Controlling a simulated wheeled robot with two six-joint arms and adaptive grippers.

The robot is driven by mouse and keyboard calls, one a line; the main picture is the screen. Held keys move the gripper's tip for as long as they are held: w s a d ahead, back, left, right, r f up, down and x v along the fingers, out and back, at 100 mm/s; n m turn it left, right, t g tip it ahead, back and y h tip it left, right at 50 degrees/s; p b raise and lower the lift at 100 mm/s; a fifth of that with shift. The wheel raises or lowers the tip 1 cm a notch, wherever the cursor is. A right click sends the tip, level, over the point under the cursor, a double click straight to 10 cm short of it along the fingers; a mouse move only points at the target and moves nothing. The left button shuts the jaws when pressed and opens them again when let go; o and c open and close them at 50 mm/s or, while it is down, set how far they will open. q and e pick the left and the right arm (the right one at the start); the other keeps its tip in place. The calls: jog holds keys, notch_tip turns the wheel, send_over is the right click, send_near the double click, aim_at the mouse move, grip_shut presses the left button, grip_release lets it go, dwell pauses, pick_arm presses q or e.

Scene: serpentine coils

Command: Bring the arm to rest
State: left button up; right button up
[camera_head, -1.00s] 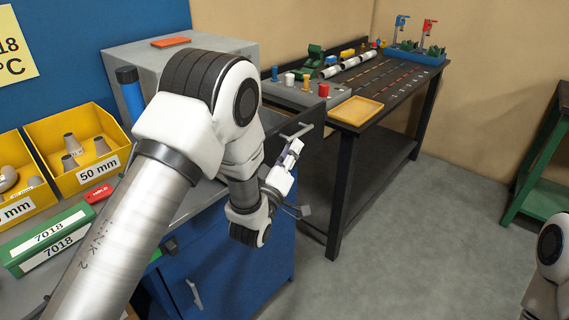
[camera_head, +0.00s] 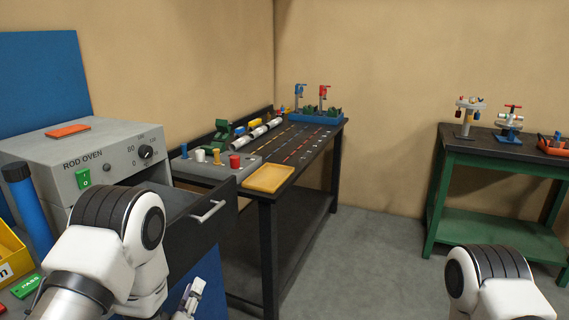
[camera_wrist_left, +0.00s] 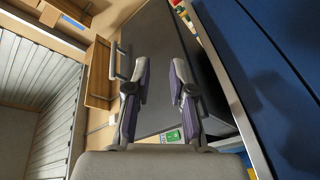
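My left arm (camera_head: 110,240) comes in at the lower left of the head view, in front of the rod oven (camera_head: 120,150). Its gripper (camera_head: 188,298) is partly cut off at the bottom edge. In the left wrist view, the two fingers of my left gripper (camera_wrist_left: 160,78) stand apart with nothing between them. The oven's dark door (camera_head: 190,235) with its bar handle (camera_head: 208,212) stands out beyond the arm. My right arm (camera_head: 490,280) shows only in part at the lower right; its gripper is out of the frame.
A black bench (camera_head: 268,225) carries a yellow tray (camera_head: 269,178) and a grey block with coloured pegs. A green bench (camera_head: 440,190) with small fixtures stands at the right. A blue cylinder (camera_head: 28,205) stands left of the oven. Grey floor (camera_head: 370,255) is clear between the benches.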

pick_arm(q)
jog(key=s+a+f+m+g, duration=0.1)
jog(key=s+f+g, duration=0.25)
jog(key=f, duration=0.35)
jog(key=s+a+f+g, duration=0.1)
jog(key=s+f+g, duration=0.25)
jog(key=f, duration=0.45)
jog(key=s+f+m+g, duration=0.4)
jog(key=s+f+g, duration=0.1)
jog(key=s, duration=0.7)
jog(key=s+f+m+g, duration=0.4)
jog(key=s+f+g, duration=0.2)
jog(key=s, duration=0.6)
jog(key=shift+s+g+y, duration=0.3)
jog(key=shift+s+g, duration=0.05)
jog(key=shift+g, duration=0.05)
